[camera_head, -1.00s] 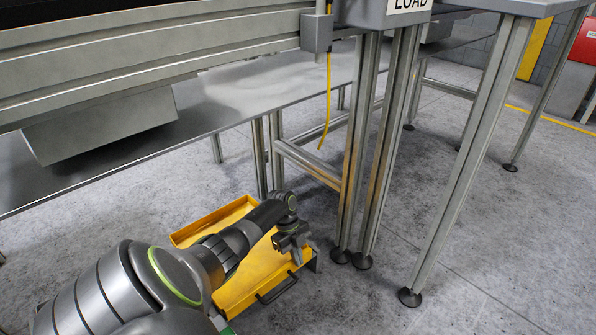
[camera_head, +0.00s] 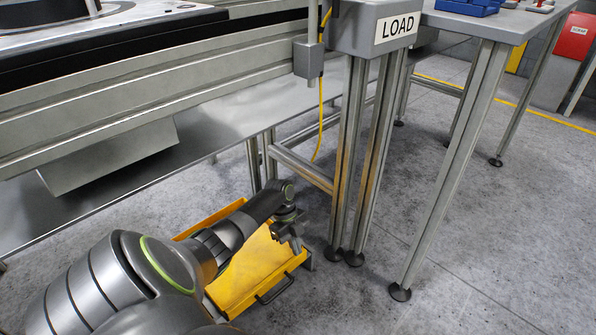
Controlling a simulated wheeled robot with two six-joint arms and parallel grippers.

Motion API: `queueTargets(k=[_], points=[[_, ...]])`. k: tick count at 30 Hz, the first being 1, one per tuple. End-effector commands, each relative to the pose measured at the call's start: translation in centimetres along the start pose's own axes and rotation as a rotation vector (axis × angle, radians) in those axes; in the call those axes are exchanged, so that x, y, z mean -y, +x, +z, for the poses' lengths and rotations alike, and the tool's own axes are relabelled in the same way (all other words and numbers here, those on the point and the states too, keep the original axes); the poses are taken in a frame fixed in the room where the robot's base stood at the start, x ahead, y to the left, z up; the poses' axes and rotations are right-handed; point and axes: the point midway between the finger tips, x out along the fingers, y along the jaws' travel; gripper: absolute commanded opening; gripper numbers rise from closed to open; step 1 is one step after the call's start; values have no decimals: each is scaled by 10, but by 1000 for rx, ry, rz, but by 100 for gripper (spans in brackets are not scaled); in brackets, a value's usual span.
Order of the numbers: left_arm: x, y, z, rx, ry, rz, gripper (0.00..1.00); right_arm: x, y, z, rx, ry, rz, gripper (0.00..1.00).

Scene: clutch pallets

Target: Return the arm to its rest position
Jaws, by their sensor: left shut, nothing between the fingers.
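My left arm comes in from the lower left, folded low over a yellow tray (camera_head: 252,283) with a black handle near the floor. My left gripper (camera_head: 295,245) is at the end of the arm, over the tray's right part. It points downward, is shut and holds nothing. The arm hides part of the tray. My right gripper is not in view.
A grey conveyor frame (camera_head: 150,97) runs across the upper left. The LOAD station (camera_head: 398,27) stands on metal legs right of my gripper. A table (camera_head: 490,24) with a blue bin (camera_head: 468,7) stands at upper right. Floor (camera_head: 470,285) at lower right is clear.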

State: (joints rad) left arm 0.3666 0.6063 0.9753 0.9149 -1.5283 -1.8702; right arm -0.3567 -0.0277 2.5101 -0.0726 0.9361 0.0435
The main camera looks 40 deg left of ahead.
Motion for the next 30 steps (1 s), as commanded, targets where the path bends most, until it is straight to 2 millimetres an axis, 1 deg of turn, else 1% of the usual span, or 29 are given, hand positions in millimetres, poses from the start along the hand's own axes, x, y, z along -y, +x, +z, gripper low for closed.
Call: queueTargets(k=[1, 6, 14, 17, 20, 23, 24, 26, 29, 30], points=[[0, -9, -1, 0, 0, 0, 0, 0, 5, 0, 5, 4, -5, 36], [0, -19, -1, -2, 0, 1, 0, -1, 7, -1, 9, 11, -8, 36], [1, -18, -1, 0, -1, -4, 0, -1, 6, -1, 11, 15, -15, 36], [6, -13, -4, 24, -16, -48, 0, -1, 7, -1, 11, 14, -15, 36], [21, -5, -13, 69, -56, -164, 0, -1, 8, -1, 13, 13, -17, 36], [42, -1, -29, 106, -113, -350, 0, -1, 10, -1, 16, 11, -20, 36], [51, -3, -38, 111, -137, -435, 0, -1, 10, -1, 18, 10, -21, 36], [63, -9, -52, 105, -172, -566, 0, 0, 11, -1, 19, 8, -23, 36], [79, -27, -82, 56, -228, -790, 0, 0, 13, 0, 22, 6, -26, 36], [83, -38, -94, 24, -249, -880, 0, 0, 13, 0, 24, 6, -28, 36]])
